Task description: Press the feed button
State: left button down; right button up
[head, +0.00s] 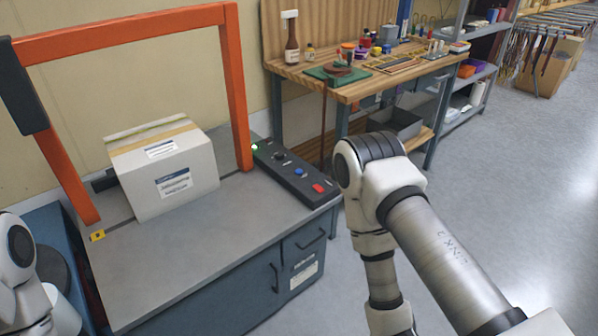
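A dark control panel (268,166) lies along the right side of the grey machine table (165,265). It carries a small lit green light or button (254,147), a black knob (279,155), a blue button (298,171) and a red button (318,188). Their labels are too small to read, so I cannot tell which one is marked feed. My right arm stands to the right of the panel, apart from it in the picture, and its gripper is below the frame. Only part of my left arm shows at the lower left; its gripper is out of view.
A white carton (150,200) with labels sits on the table at an orange arch (238,90). A wooden workbench (350,92) with jars and tools stands behind, with a shelf rack (470,80) to its right. Grey floor (500,180) is open at the right.

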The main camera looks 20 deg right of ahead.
grip_shut()
dwell(1.4)
